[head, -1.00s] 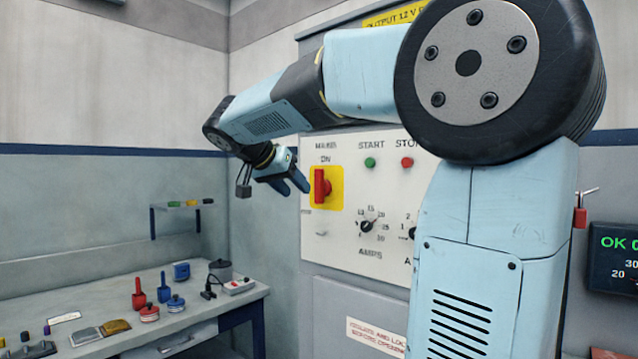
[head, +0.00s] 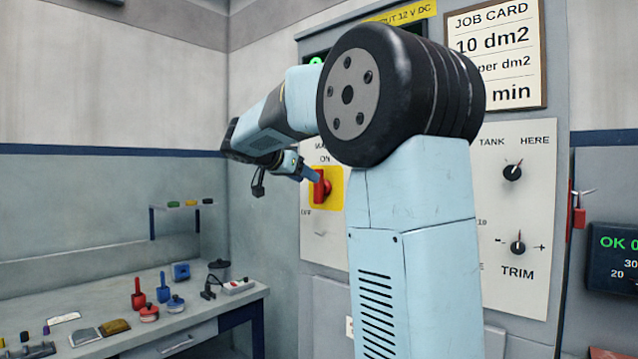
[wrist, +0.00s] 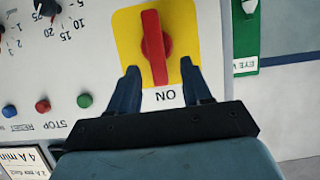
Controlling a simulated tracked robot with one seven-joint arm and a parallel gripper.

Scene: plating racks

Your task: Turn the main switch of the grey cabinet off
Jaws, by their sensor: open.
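The main switch (head: 321,187) is a red handle on a yellow plate, on the white panel of the grey cabinet (head: 553,60). Its handle looks upright, in line with the ON mark. In the wrist view the red handle (wrist: 152,48) also shows, with the ON label below it in that upside-down picture. My gripper (wrist: 160,72) is open, its two blue fingers on either side of the lower end of the handle there. In the head view my gripper (head: 316,178) is right at the switch. I cannot tell whether the fingers touch the handle.
A start button (wrist: 85,101), other push buttons and dials sit beside the switch. A green-edged eye wash sign (wrist: 246,35) is on the wall beside the cabinet. A bench (head: 75,350) with tools, pots and a power strip stands at the left.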

